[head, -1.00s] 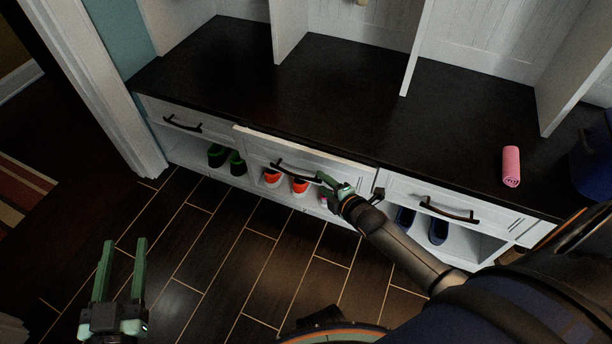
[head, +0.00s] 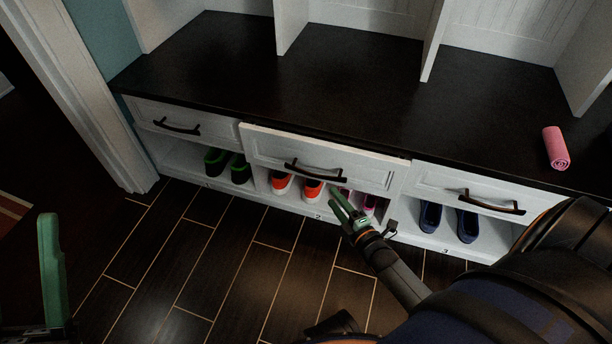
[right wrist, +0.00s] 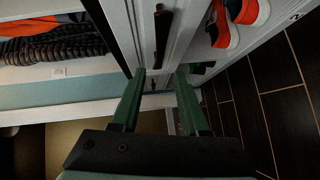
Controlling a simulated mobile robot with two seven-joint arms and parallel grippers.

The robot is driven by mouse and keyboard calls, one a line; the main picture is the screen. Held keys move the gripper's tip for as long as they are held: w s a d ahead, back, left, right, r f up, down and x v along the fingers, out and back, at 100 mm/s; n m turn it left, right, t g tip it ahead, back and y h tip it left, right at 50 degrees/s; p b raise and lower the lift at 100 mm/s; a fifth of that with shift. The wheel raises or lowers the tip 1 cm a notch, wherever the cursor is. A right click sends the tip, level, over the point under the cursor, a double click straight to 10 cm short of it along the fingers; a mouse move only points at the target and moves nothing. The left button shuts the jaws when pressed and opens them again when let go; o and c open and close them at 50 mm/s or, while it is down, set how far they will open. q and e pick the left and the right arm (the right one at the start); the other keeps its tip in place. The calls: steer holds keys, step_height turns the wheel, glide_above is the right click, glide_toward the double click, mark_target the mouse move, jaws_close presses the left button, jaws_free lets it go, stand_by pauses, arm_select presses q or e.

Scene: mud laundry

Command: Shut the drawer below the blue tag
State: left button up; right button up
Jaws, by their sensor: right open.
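The middle drawer (head: 278,152) stands a little out from under the dark bench top, its white front proud of its neighbours. Its dark bar handle (head: 315,172) also shows in the right wrist view (right wrist: 161,38). I cannot make out a blue tag. My right gripper (head: 343,203) is open and empty, below and right of the handle, in front of the shoe cubby. In the right wrist view its green fingers (right wrist: 158,100) are apart, with the drawer front beyond. My left gripper (head: 50,265) is at the lower left edge; only one finger shows clearly, away from the drawers.
The left drawer (head: 150,112) and right drawer (head: 440,182) look shut. Shoes stand in the cubbies below, including green (head: 240,170), orange (head: 281,186) and blue (head: 430,215) ones. A pink roll (head: 556,148) lies on the bench top (head: 330,90). The floor in front is clear.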

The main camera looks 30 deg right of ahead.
mark_target(315, 174)
steer(key=w+b, duration=0.1)
steer(key=w, duration=0.2)
steer(key=w+f+b, duration=0.1)
steer(key=w+b, duration=0.1)
steer(key=w, duration=0.2)
steer(key=w+d+b, duration=0.1)
steer(key=w+b, duration=0.1)
steer(key=w, duration=0.2)
steer(key=shift+f, duration=0.35)
steer(key=shift+w, duration=0.55)
arm_select(q)
step_height(315, 174, down, 6)
steer(key=shift+d+f+m, duration=0.15)
steer(key=shift+d+m, duration=0.15)
steer(key=shift+d, duration=0.15)
steer(key=shift+w, duration=0.1)
arm_select(e)
jaws_close()
